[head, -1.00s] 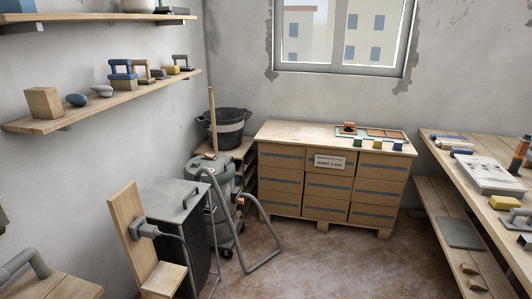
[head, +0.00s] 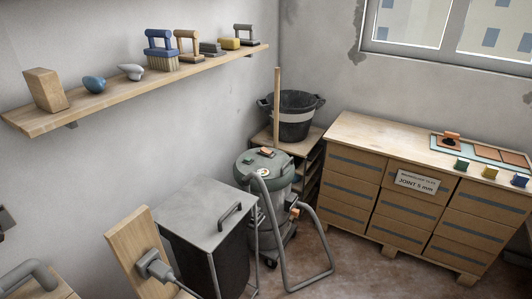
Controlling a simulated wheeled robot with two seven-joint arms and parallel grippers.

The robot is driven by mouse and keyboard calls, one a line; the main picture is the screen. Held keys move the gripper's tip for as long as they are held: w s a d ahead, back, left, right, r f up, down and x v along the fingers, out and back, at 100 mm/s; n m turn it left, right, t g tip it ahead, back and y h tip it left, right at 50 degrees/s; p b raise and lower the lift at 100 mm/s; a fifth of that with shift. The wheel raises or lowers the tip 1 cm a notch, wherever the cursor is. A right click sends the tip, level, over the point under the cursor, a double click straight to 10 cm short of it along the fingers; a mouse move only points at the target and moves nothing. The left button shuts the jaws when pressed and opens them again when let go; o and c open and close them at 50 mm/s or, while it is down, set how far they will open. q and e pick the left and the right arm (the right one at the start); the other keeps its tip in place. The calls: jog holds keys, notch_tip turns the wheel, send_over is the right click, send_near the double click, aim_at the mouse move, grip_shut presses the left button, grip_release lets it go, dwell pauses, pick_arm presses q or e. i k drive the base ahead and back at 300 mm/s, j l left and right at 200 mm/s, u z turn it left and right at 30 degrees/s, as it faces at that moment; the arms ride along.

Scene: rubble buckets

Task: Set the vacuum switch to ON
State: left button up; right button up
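The vacuum (head: 278,205) stands on the floor near the middle of the head view, with a grey-green lid and a grey drum. A small round pale dial with a dark mark (head: 264,173) sits on the front of its lid and looks like the switch. Its setting is too small to read. An orange-brown piece (head: 266,152) lies on top of the lid. A grey tubular handle or hose (head: 326,240) loops in front of the vacuum. Neither of my grippers is in view.
A grey-lidded bin (head: 205,214) stands just left of the vacuum. A wooden post with a plug (head: 155,264) is in front. A black bucket (head: 290,120) stands behind on a low shelf. A box stack (head: 400,195) is at right, with bare floor (head: 370,275) before it.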

aim_at(264, 150)
jog(key=u, duration=0.7)
jog(key=i+l+u, duration=0.2)
jog(key=u, duration=0.15)
jog(key=i+l+u, duration=0.1)
jog(key=l+u, duration=0.3)
jog(key=i+l+u, duration=0.15)
jog(key=l+u, duration=0.2)
jog(key=i+l+u, duration=0.15)
jog(key=l, duration=0.75)
jog(key=i+l+u, duration=0.1)
jog(key=l, duration=0.8)
jog(key=l+u, duration=0.15)
jog(key=l, duration=0.75)
jog(key=i, duration=0.05)
